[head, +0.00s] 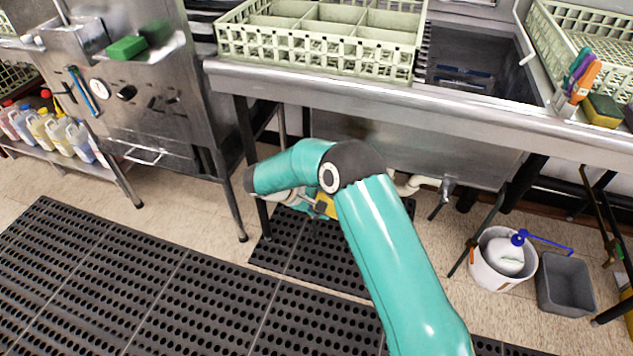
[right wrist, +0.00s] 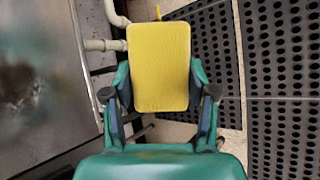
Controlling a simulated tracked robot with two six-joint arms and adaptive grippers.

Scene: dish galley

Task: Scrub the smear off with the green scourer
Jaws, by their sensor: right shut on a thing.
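My right gripper (head: 312,207) is low in front of the sink bench, partly hidden behind my arm. It is shut on a yellow pad (right wrist: 159,62), a sliver of which shows in the head view (head: 327,206). Only the pad's yellow face shows; its other face is hidden. In the right wrist view, my right gripper (right wrist: 159,92) holds it by both sides. A dark brownish smear (right wrist: 22,92) shows on a steel panel at left, apart from the pad. A green block (head: 127,47) lies on the steel machine's ledge. My left gripper is not in view.
The steel bench (head: 470,108) carries a pale dish rack (head: 315,50). A yellow and green sponge (head: 603,111) lies at right. A white bucket (head: 485,272) and grey bin (head: 565,286) stand on the floor. Black mats (head: 130,285) cover open floor.

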